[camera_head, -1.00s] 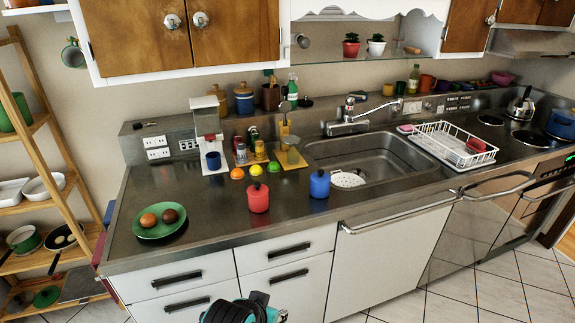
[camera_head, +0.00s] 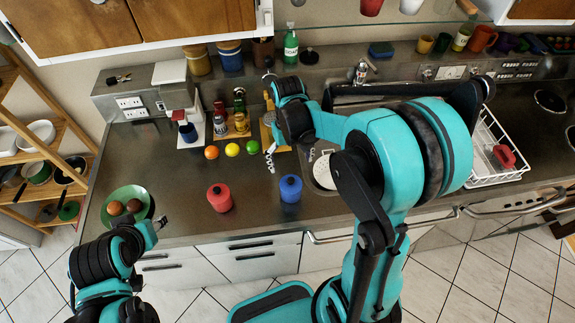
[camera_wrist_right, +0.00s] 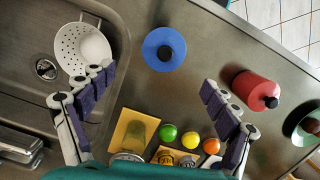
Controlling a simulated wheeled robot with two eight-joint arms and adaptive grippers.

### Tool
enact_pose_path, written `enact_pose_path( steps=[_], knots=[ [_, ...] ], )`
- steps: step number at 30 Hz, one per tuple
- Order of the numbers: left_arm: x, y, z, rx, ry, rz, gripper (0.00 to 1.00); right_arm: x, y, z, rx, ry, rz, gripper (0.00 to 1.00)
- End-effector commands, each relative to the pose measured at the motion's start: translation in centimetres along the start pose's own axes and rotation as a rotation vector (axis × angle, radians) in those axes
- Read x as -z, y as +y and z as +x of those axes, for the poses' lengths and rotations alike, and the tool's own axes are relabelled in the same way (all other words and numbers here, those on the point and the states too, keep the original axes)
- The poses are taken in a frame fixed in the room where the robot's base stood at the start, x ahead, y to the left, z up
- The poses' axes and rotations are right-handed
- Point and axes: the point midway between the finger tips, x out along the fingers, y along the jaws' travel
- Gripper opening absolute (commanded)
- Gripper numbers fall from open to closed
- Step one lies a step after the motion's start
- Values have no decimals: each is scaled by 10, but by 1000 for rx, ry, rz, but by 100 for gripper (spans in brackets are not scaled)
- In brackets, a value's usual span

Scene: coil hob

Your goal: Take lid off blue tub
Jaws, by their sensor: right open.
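The blue tub (camera_head: 291,190) stands upright on the counter, right of the red tub (camera_head: 220,198). In the right wrist view the blue tub's round lid (camera_wrist_right: 158,42) with its dark knob shows from above, still on the tub. My right gripper (camera_head: 290,154) is open and empty, just behind the blue tub in the head view and apart from it. In the wrist view its fingers (camera_wrist_right: 157,82) are spread wide, with the lid beyond them. My left gripper (camera_head: 158,223) is low at the left near the counter's front edge; its fingers are too unclear to judge.
A green plate (camera_head: 144,195) with round brown items lies at the left. An orange, a lemon and a lime (camera_head: 253,147) lie behind the tubs. The sink with a white strainer (camera_wrist_right: 68,45) is beside the blue tub. The red tub (camera_wrist_right: 248,88) stands close by.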

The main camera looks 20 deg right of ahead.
Motion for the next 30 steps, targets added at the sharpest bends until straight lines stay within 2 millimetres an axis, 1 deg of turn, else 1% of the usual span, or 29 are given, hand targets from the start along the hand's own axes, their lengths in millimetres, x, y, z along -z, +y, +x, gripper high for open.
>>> enact_pose_path(
  steps=[8,13,16,19,25,26,27,29,30],
  knots=[
    [-5,0,6,0,-1,0,40,-1,0,33,0,-6,0,88],
    [-8,0,10,0,0,0,40,-7,-2,59,0,-6,0,88],
    [-9,0,12,0,0,0,40,-7,-2,71,0,-5,0,88],
    [-9,0,13,0,0,0,40,-7,-2,77,0,-5,0,88],
    [-9,0,12,0,0,0,40,-7,-2,77,0,-5,0,88],
    [-9,0,12,0,0,0,40,-7,-2,77,0,-5,0,85],
    [-9,0,12,0,0,0,40,-7,-2,77,0,-5,0,75],
    [-9,0,12,0,0,0,40,-7,-2,77,0,-5,0,59],
    [-9,0,12,0,0,0,40,-7,-2,77,0,-5,0,48]
  ],
)
